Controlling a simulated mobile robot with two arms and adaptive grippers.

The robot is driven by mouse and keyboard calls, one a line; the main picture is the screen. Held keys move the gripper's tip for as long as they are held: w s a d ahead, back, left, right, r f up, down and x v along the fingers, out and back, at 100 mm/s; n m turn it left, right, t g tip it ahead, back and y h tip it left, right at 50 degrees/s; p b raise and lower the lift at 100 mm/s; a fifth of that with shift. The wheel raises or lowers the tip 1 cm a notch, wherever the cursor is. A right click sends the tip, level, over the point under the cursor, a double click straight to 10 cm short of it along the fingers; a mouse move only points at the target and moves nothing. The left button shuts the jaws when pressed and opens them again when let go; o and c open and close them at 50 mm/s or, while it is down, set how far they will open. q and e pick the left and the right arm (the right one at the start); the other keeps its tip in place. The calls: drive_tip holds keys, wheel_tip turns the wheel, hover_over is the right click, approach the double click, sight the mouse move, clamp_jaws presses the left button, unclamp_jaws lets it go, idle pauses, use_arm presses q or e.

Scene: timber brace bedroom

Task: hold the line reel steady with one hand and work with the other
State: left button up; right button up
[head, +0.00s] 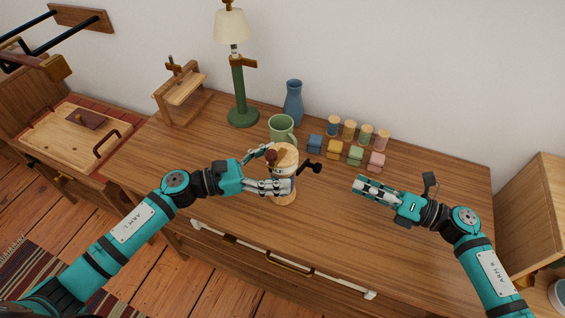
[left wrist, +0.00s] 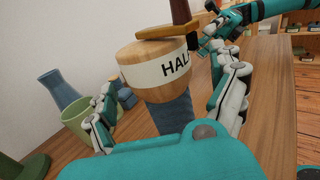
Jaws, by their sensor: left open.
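The line reel (head: 285,158) stands upright on the desk, with a pale wooden top, a dark red-brown knob and a black crank at its right. In the left wrist view the reel (left wrist: 140,72) shows a white band lettered "HAL", partly cut off by a finger, above a grey-blue lower part. My left gripper (head: 278,172) is open, its fingers on either side of the reel; I cannot tell whether they touch it. My right gripper (head: 362,186) is apart from the reel, over the desk to its right, with nothing seen in it. Its finger gap is unclear.
A green mug (head: 281,126) stands close behind the reel. A blue vase (head: 293,103), green lamp (head: 239,88) and wooden stand (head: 180,91) are further back. Several coloured blocks (head: 334,149) and spools (head: 349,129) sit at the back right. The desk front (head: 315,235) is clear.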

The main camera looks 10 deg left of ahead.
use_arm(q)
drive_tip(key=shift+x, duration=0.95)
drive_tip(key=c, duration=1.5)
use_arm(e)
drive_tip(key=shift+o, duration=0.4)
use_arm(q)
drive_tip(key=shift+o, duration=0.2)
use_arm(e)
drive_tip(key=shift+o, duration=0.4)
drive_tip(key=n, duration=0.2)
drive_tip(key=shift+s+d+r+n, duration=0.1)
drive_tip(key=shift+d+r+n, duration=0.05)
drive_tip(key=shift+d+n, duration=0.2)
drive_tip(key=w+a+n, duration=0.3)
drive_tip(key=a, duration=0.7)
drive_tip(key=shift+w+a, duration=0.25)
drive_tip(key=shift+w, duration=0.1)
drive_tip(key=shift+n, duration=0.25)
